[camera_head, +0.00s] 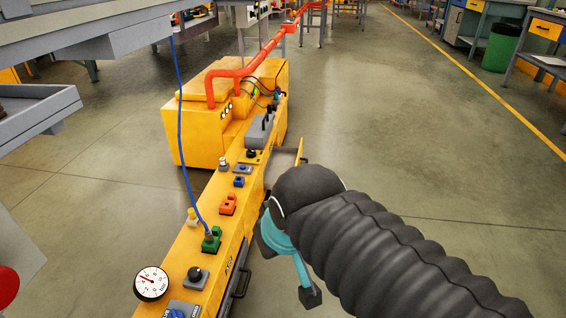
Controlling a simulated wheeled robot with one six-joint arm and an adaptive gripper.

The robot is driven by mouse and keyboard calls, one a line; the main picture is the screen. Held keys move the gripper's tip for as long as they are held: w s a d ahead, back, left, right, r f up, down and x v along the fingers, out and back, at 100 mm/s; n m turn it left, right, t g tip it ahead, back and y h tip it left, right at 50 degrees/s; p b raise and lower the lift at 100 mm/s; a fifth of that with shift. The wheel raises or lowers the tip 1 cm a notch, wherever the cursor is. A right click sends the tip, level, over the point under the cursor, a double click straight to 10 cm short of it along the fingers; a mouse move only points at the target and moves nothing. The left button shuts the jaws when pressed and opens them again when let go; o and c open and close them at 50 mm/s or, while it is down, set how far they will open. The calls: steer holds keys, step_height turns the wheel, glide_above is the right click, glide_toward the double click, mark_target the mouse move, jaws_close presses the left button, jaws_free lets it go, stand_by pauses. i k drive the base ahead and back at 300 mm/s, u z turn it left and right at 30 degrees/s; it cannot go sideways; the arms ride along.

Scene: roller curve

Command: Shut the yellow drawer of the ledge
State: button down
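The yellow ledge (190,247) runs from the bottom of the view up toward the middle, with controls on its top. A drawer stands pulled out from its right side, toward the far end. The thin yellow drawer front (299,151) shows apart from the ledge, with a grey inside behind it. My gripper (288,270), teal with dark pads, is right of the ledge and nearer to me than the drawer. My black ribbed arm sleeve hides part of the gripper and the near part of the drawer. I see no contact with the drawer.
A dark handle (241,284) sits on the ledge's near right side. A yellow cabinet (195,133) with a red pipe (238,72) stands beyond the ledge. A blue cable (183,130) hangs to the ledge top. The floor (400,130) right of the drawer is clear.

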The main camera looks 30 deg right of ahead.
mark_target(281, 160)
steer(key=u, duration=2.2)
steer(key=k, duration=1.45)
steer(key=z, duration=2.05)
steer(key=i, duration=2.05)
steer(key=z, duration=0.25)
